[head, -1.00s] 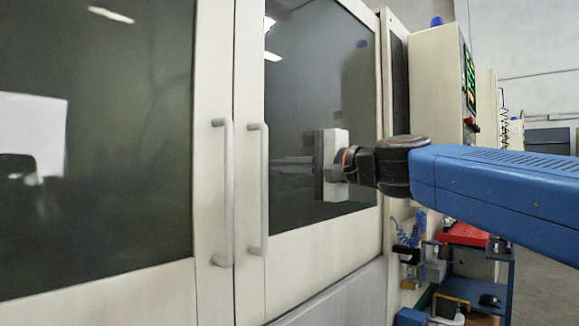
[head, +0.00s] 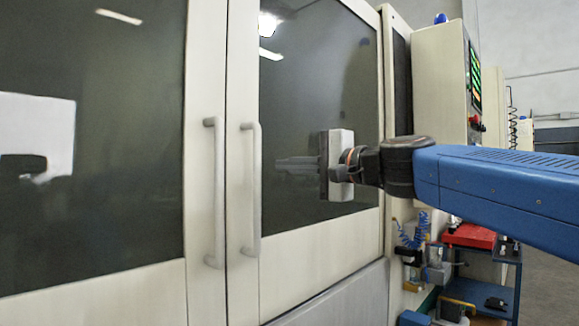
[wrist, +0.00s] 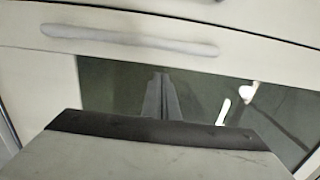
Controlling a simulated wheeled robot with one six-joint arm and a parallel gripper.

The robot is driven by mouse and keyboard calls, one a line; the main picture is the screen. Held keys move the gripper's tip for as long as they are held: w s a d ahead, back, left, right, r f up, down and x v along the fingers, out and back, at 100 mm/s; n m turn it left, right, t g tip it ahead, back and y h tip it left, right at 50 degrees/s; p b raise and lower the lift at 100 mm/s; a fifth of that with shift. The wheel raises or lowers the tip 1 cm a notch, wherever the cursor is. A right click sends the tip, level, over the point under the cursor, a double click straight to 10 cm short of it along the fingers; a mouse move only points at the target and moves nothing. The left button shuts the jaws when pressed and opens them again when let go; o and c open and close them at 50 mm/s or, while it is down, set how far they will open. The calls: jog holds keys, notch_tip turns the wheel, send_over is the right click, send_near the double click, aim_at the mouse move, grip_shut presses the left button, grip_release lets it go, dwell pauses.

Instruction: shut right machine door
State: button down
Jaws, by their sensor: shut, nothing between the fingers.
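The right machine door (head: 310,250) has a pale frame, a dark window (head: 345,75) and a vertical bar handle (head: 250,190). Its left edge meets the left door (head: 205,290) at a narrow seam, with no open gap visible. My gripper (head: 280,161) is in front of the right door's window, to the right of its handle, with its fingers pointing left. The fingers are shut and empty, apart from the handle. In the wrist view my gripper (wrist: 161,78) shows over the dark window, and a handle (wrist: 130,40) lies beyond the fingertips.
The left door's handle (head: 213,190) stands close beside the right one. A control panel (head: 445,85) stands right of the doors. Below my arm are a blue cart (head: 485,290) and a red case (head: 470,236). Floor shows at the far right.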

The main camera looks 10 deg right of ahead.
jog(key=v, duration=1)
jog(key=shift+w+d, duration=0.25)
jog(key=shift+d, duration=0.1)
jog(key=s+d+f+n+g+h, duration=0.1)
jog(key=s+f+n+g+h, duration=0.15)
jog(key=f, duration=1.05)
jog(key=s+f+n+g+h, duration=0.2)
jog(key=s+f, duration=0.1)
jog(key=f, duration=1)
jog(key=s+d+f+n+g+h, duration=0.1)
jog(key=s+d+f+h, duration=0.1)
jog(key=f, duration=0.5)
jog(key=s+d+f+n+g+h, duration=0.2)
jog(key=s+d+f, duration=0.3)
jog(key=f, duration=0.3)
jog(key=s+d+f+n+g+h, duration=0.1)
jog(key=s+d+f+n+h, duration=0.1)
jog(key=f, duration=0.6)
jog(key=s+d+h, duration=0.1)
jog(key=s+d, duration=0.1)
jog(key=s, duration=0.1)
jog(key=shift+d+f+n+g, duration=0.1)
jog(key=shift+d+n+g, duration=0.05)
jog(key=shift+n+g, duration=0.1)
